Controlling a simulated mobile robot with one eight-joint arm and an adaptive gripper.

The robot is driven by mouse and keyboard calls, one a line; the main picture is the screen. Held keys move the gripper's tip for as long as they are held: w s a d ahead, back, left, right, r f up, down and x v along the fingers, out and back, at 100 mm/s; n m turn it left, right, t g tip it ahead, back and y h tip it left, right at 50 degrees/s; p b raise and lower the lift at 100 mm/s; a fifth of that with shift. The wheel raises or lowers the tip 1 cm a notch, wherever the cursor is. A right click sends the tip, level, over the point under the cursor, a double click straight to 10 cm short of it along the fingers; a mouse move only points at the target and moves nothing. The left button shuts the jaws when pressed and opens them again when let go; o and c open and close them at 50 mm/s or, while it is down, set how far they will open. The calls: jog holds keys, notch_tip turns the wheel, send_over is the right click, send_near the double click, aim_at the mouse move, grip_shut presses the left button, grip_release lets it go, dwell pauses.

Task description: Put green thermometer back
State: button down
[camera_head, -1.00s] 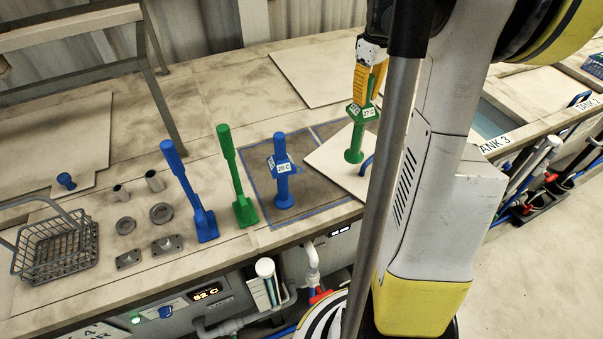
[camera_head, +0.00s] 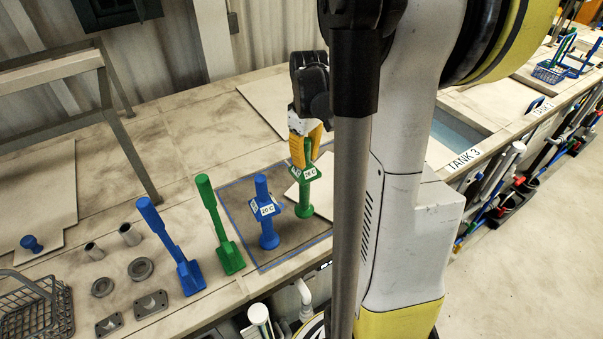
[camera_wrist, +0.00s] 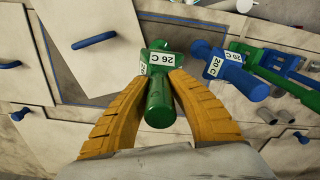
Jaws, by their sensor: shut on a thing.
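The green thermometer (camera_head: 304,199) is upright in my gripper (camera_head: 304,150), its label reading 26 C. The wrist view shows it (camera_wrist: 160,90) between both yellow fingers (camera_wrist: 158,95), which press on its upper stem. In the head view its foot appears over the right part of the dark, blue-outlined patch (camera_head: 240,198). I cannot tell whether the foot touches the surface. The blue thermometer (camera_head: 266,215), labelled 20 C, stands upright on the patch, just left of the green one.
A green paddle-like tool (camera_head: 221,228) and a blue one (camera_head: 173,250) stand left of the patch. A pale lid with a blue handle (camera_wrist: 90,40) lies beside the green thermometer. A wire basket (camera_head: 38,312) is at far left. Tank 3's opening (camera_head: 460,130) lies right.

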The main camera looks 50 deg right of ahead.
aim_at(302, 175)
jog(key=shift+s+a+f, duration=0.2)
jog(key=shift+a+f, duration=0.25)
jog(key=shift+a, duration=0.3)
notch_tip(302, 175, down, 4)
jog(key=shift+w+p, duration=0.1)
jog(key=shift+p, duration=0.2)
jog(key=shift+f, duration=0.15)
jog(key=c, duration=1.3)
grip_release()
